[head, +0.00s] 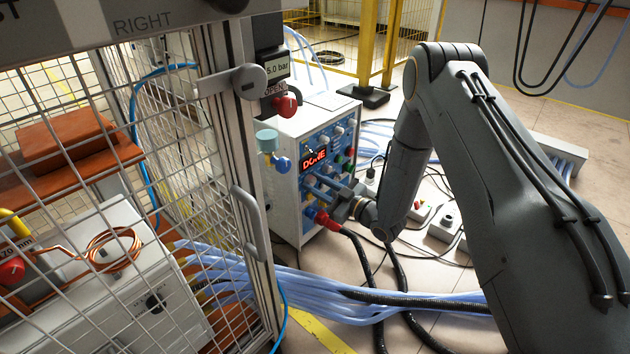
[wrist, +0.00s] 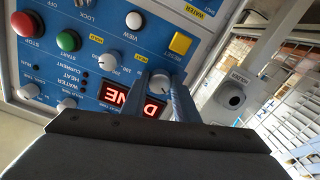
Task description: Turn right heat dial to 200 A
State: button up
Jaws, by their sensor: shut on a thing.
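The heater's blue control panel (wrist: 100,25) fills the upper left of the wrist view, upside down. Its red display (head: 314,158) reads DONE and also shows in the wrist view (wrist: 122,100). My gripper (wrist: 164,86) reaches the panel, and its two fingers close on a pale round dial (wrist: 160,82) beside the display. The fingers partly cover the dial's scale and the display; I cannot read its setting. A second pale dial (wrist: 107,62) sits free to its left. In the head view my gripper (head: 318,181) is just below the display; the dial is hidden there.
A red stop button (wrist: 23,23), a green start button (wrist: 68,41) and a yellow button (wrist: 180,43) are near my fingers. In the head view a mesh cage door (head: 255,200) stands left of the heater cabinet (head: 286,195). Bundled hoses (head: 330,297) cross the floor below.

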jog(key=shift+d+n+p, duration=0.2)
jog(key=shift+n+p, duration=1.5)
jog(key=shift+n, duration=0.5)
jog(key=shift+w, duration=0.1)
jog(key=o, duration=1.1)
jog(key=shift+d, duration=0.1)
jog(key=shift+c, duration=0.2)
jog(key=shift+a, duration=0.2)
jog(key=p+v, duration=0.2)
jog(key=v, duration=0.6)
jog(key=shift+p, duration=0.35)
